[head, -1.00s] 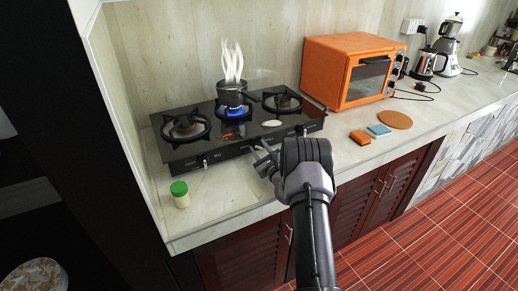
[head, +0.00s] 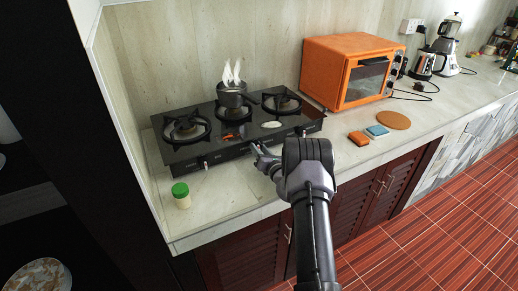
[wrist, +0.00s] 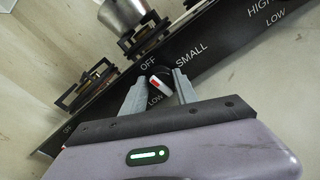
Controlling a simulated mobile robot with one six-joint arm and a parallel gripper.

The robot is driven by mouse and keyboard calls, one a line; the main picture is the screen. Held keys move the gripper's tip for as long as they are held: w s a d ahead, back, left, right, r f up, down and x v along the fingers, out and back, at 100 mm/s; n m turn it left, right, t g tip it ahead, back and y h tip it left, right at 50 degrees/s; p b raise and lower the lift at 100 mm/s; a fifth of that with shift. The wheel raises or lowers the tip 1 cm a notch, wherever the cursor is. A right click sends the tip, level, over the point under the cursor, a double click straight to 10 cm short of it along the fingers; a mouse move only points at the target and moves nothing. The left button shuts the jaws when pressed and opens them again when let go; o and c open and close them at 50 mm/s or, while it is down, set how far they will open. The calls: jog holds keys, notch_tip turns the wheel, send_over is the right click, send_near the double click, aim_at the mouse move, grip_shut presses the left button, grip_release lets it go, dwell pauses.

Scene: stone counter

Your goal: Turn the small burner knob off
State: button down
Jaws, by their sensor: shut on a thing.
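The black gas stove (head: 174,157) stands on the stone counter with a steaming pot (head: 231,95) on its middle burner. No flame shows under the pot. My gripper (head: 257,150) is at the stove's front edge. In the wrist view its two grey fingers are shut on a small burner knob (wrist: 161,81), white and dark with a red mark. The panel beside the knob reads OFF, SMALL and LOW. In the head view my gripper hides this knob.
A green-capped jar (head: 181,196) stands front left. An orange toaster oven (head: 330,75) is right of the stove. A dark wall edges the left.

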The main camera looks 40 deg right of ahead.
jog(key=shift+m, duration=0.7)
jog(key=c, duration=0.9)
grip_release()
jog(key=shift+c, duration=0.2)
jog(key=p+v, duration=0.4)
jog(key=v, duration=1.3)
jog(key=shift+s+r, duration=0.1)
jog(key=shift+s, duration=0.2)
